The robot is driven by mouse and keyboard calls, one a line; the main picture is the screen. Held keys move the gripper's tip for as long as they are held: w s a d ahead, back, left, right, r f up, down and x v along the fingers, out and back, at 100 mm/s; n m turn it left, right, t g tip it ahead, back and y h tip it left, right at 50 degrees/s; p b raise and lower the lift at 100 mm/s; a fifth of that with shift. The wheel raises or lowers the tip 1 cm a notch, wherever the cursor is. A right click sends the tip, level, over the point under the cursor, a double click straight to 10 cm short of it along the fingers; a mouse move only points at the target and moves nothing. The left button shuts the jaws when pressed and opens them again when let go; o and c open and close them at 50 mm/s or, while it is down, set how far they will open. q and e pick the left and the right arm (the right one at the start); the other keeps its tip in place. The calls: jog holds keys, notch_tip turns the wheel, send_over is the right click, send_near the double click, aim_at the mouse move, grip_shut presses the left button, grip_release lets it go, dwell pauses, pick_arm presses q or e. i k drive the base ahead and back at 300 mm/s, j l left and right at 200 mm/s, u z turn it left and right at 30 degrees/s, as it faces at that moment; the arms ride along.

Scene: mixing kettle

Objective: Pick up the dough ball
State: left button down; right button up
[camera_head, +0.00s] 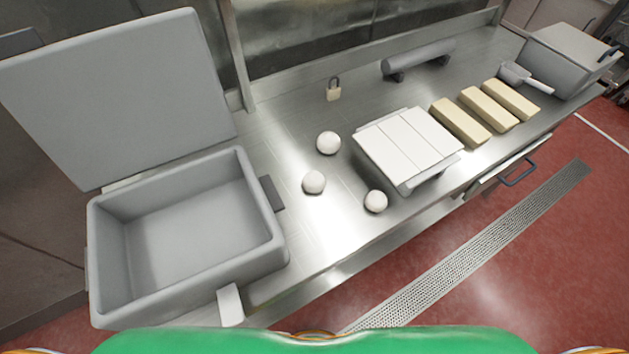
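Three white dough balls lie on the steel counter (290,140). One dough ball (328,142) is farthest back, another dough ball (314,182) is a little nearer and to the left, and a third dough ball (376,201) is near the front edge. They are apart from each other. Neither of my grippers shows in the head view.
An open, empty grey kettle (185,235) with its lid (115,95) raised stands at left. A white slatted box (410,145), several tan blocks (487,108), a scoop (520,76), a padlock (333,90), a grey cylinder (420,57) and a grey bin (570,58) stand rightward.

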aim_at(313, 182)
jog(key=l+u, duration=0.25)
jog(key=l, duration=0.45)
jog(key=k+l+u, duration=0.2)
jog(key=l, duration=0.45)
jog(key=i+l, duration=0.05)
jog(key=i, duration=0.05)
